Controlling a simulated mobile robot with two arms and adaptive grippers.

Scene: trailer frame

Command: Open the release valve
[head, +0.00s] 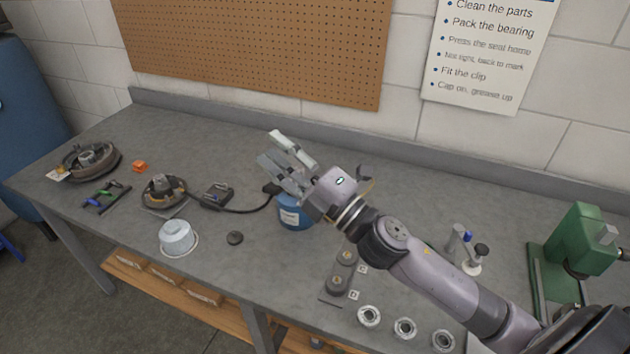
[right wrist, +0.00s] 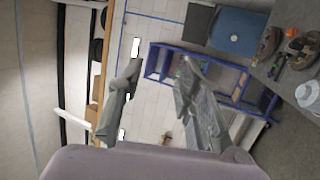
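My right gripper (head: 272,149) is raised over the bench, left of the pegboard's right end in the head view. Its two fingers are spread apart and empty; the gap between them also shows in the right wrist view (right wrist: 158,68). A green press-like machine (head: 583,238) stands at the bench's right end, with a grey bar (head: 607,236) on its side. No release valve can be picked out for certain. My right forearm crosses in front of the bench's right part. My left gripper is not in view.
A blue can (head: 294,216) is partly hidden below my right gripper; a black hose runs near it. Hubs (head: 164,191), a white cap (head: 177,236), several rings (head: 404,327) and small bottles (head: 471,264) lie on the grey bench (head: 130,220). The bench's back middle is clear.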

